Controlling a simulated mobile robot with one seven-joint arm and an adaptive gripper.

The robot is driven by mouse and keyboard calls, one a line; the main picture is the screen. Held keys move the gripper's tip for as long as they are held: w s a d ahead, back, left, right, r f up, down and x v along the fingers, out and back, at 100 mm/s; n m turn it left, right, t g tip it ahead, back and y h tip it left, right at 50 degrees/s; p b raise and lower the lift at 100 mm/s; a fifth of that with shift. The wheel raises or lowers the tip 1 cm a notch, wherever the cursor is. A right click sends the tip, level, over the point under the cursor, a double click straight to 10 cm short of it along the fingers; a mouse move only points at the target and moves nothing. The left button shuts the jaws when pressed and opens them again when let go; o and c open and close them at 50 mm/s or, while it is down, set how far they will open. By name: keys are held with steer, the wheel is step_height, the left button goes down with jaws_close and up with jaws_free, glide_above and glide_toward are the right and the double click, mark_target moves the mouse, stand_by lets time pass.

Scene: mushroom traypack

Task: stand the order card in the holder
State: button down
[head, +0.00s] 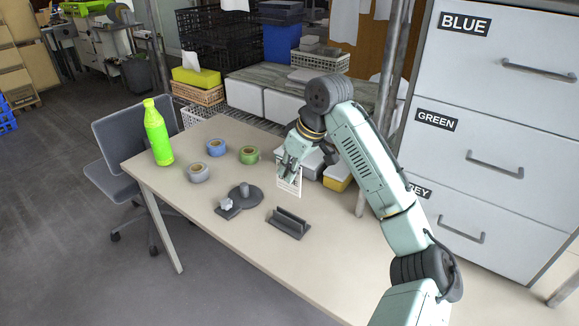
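The order card (291,183) is a small white sheet with faint print, seen in the head view near the middle of the table. My gripper (287,173) points down and is shut on the card's upper part. The card hangs roughly upright below the fingers, which hide part of it. The holder (288,224) is a dark grey block with a long slot between two raised walls, empty, on the table. The card is behind the holder and apart from it, seemingly above the tabletop.
On the table (262,246) are a green bottle (157,135), blue (216,147), green (249,155) and grey (198,172) tape rolls, and a dark round stand (245,196). Boxes, including a yellow one (338,178), stand behind the gripper. Labelled drawers (490,130) rise at right.

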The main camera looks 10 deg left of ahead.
mark_target(291, 192)
steer(key=shift+f+b, duration=3.95)
steer(key=shift+f, duration=0.2)
steer(key=shift+f+b, duration=0.35)
steer(key=shift+f, duration=1.15)
steer(key=shift+f, duration=0.2)
steer(key=c, duration=1.7)
jaws_free()
steer(key=shift+r, duration=0.1)
